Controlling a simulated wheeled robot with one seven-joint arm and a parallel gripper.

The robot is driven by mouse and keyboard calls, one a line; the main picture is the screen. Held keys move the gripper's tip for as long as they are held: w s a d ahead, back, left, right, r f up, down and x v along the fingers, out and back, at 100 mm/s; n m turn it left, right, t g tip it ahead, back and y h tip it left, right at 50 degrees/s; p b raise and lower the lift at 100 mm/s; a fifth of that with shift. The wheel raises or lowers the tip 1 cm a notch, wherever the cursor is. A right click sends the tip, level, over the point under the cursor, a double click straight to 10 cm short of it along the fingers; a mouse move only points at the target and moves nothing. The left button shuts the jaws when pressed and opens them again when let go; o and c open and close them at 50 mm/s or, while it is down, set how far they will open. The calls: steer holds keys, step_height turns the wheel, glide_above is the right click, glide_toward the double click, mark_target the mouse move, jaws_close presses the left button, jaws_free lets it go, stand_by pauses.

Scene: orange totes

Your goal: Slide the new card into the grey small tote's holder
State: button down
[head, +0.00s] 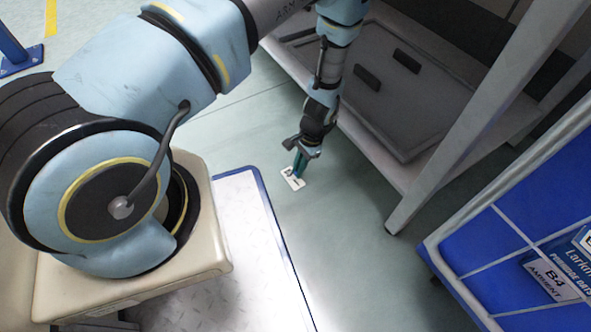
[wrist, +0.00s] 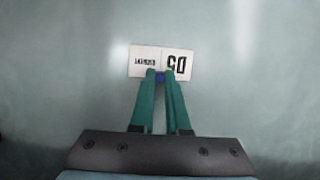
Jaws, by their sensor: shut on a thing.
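A white card (wrist: 146,61) with dark print, which looks like "D5" and a smaller word, shows upside down in the wrist view. My gripper (wrist: 160,76) has its two green fingers closed on the card's near edge, with a small blue spot between the tips. In the head view the card (head: 293,179) is at the fingertips of my gripper (head: 299,168), over the pale green floor. I cannot tell how high it is above the floor. No grey small tote or card holder can be made out in either view.
A grey shelf rack (head: 420,190) with a dark grey tray (head: 385,95) stands right of the gripper.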

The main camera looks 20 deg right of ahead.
steer(key=c, duration=0.8)
jaws_free()
steer(key=p+v, duration=0.3)
steer(key=v, duration=0.4)
steer(key=shift+d+r, duration=0.1)
steer(key=shift+r, duration=0.15)
